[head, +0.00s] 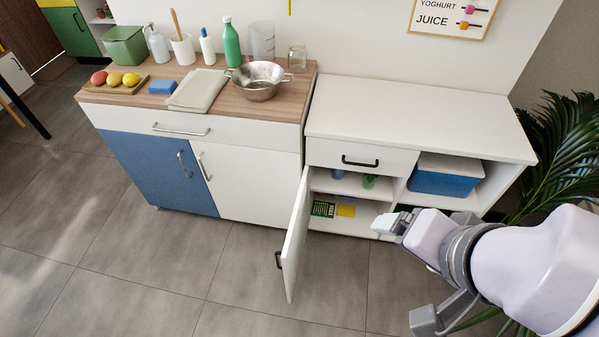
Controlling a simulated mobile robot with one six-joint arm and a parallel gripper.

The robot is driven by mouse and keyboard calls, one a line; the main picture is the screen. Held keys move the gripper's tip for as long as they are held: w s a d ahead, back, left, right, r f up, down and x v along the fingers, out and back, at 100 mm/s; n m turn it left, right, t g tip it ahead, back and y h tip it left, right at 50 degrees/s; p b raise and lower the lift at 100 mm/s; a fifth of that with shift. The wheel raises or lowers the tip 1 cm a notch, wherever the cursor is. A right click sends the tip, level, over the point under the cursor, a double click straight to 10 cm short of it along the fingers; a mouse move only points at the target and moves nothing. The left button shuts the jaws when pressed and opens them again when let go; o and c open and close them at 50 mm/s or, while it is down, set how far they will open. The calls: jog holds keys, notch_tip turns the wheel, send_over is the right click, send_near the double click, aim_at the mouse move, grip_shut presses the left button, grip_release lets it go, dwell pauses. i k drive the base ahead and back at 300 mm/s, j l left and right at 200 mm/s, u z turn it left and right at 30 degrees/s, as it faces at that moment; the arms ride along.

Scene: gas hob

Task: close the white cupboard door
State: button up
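The white cupboard door (296,236) stands open on the low white cabinet (425,112). It is hinged at the left side of the opening and swings out into the room. Its dark handle (278,260) is on the face turned to the left. My gripper (407,272) is to the right of the door, in front of the cabinet. Its two fingers are spread apart with nothing between them, and it does not touch the door. The open compartment (350,185) shows a shelf with small items.
A blue box (445,178) sits in the open compartment at right. A drawer (361,158) above the opening is shut. The counter (215,90) at left carries dishes and bottles. A plant (560,145) stands at right. The floor (225,265) left of the door is clear.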

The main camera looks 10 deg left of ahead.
aim_at(291, 253)
jog(key=j+z, duration=0.1)
jog(key=j, duration=0.45)
jog(key=k+j+z, duration=0.1)
jog(key=j, duration=0.4)
jog(key=k+j+z, duration=0.1)
jog(key=j, duration=0.4)
jog(key=k+j+z, duration=0.1)
jog(key=j, duration=0.45)
